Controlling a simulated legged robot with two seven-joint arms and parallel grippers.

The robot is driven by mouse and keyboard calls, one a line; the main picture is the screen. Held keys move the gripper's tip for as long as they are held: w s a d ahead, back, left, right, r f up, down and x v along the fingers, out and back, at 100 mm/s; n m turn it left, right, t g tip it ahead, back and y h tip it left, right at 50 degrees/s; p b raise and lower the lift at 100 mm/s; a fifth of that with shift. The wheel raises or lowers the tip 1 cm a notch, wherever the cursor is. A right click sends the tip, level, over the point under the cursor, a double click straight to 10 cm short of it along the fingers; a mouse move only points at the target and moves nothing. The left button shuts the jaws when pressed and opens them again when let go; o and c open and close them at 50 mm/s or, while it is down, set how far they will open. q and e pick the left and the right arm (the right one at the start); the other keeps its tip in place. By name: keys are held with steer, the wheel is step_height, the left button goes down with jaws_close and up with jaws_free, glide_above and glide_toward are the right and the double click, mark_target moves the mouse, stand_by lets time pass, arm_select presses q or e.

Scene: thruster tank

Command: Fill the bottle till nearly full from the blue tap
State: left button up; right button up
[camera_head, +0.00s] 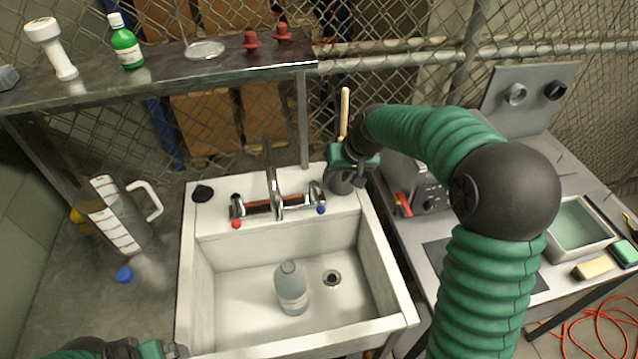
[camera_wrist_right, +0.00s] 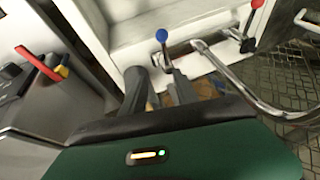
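A clear bottle (camera_head: 291,290) stands upright and uncapped in the white sink (camera_head: 235,310), left of the drain. Its water level cannot be made out. The chrome tap (camera_head: 275,200) sits on the sink's back rim, with a red-marked handle at left and a blue-marked handle (camera_head: 320,208) at right. The blue knob (camera_wrist_right: 161,35) also shows in the right wrist view. My right gripper (camera_head: 354,178) is beside the blue side of the tap; in the wrist view its fingers (camera_wrist_right: 160,85) are apart, near the blue handle. My left gripper (camera_head: 160,349) is partly cut off at the bottom left.
A measuring jug (camera_head: 118,215) and a blue cap (camera_head: 124,274) are on the left counter. A metal shelf (camera_head: 170,78) crosses behind the sink. A grey box with a red lever (camera_head: 403,203) stands right of the sink. A brush handle (camera_head: 344,112) rises behind my right gripper.

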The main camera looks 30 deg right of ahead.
glide_toward(317, 194)
steer(key=d+f, duration=0.1)
steer(key=x, duration=0.8)
steer(key=shift+w+a, duration=0.3)
steer(key=shift+a, duration=0.1)
steer(key=shift+d+f, duration=0.15)
steer(key=shift+d, duration=0.25)
steer(key=shift+c, duration=0.2)
steer(key=shift+a, duration=0.15)
steer(key=shift+c, duration=1.3)
steer(key=shift+a+r, duration=0.25)
steer(key=shift+a, duration=0.05)
steer(key=shift+c, duration=1.1)
steer(key=shift+a, duration=0.45)
jaws_close()
arm_select(q)
steer(key=shift+w+a, duration=0.3)
steer(key=shift+w, duration=0.1)
arm_select(e)
steer(key=shift+s+d, duration=0.1)
steer(key=shift+d, duration=0.3)
